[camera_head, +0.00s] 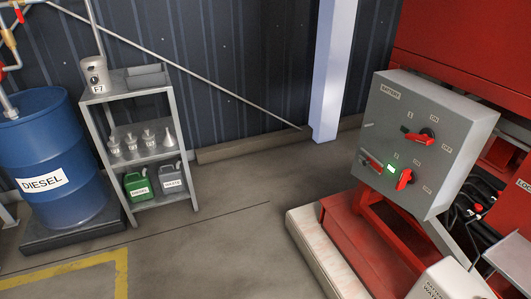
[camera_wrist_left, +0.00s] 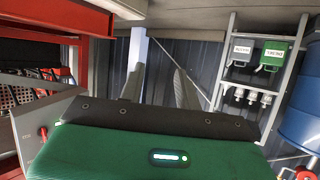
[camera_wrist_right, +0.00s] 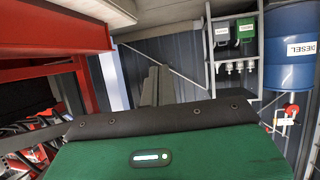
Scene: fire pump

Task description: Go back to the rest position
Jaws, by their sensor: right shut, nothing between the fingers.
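Neither gripper shows in the head view. In the left wrist view my left gripper (camera_wrist_left: 159,72) has its two fingers apart, with nothing between them. In the right wrist view my right gripper (camera_wrist_right: 154,72) has its fingers together and holds nothing. Both wrist pictures look upside down. The green housings in their foreground are my own wrists. The grey switch box (camera_head: 420,140) with red rotary handles stands at the right of the head view, clear of both grippers. Part of a grey box (camera_wrist_left: 45,125) with a red handle also shows in the left wrist view.
A blue diesel drum (camera_head: 55,150) and a grey shelf (camera_head: 146,156) with cans and funnels stand at the left. A pale pillar (camera_head: 333,70) stands at the back. Red machinery (camera_head: 455,45) fills the right. The middle floor (camera_head: 235,225) is clear.

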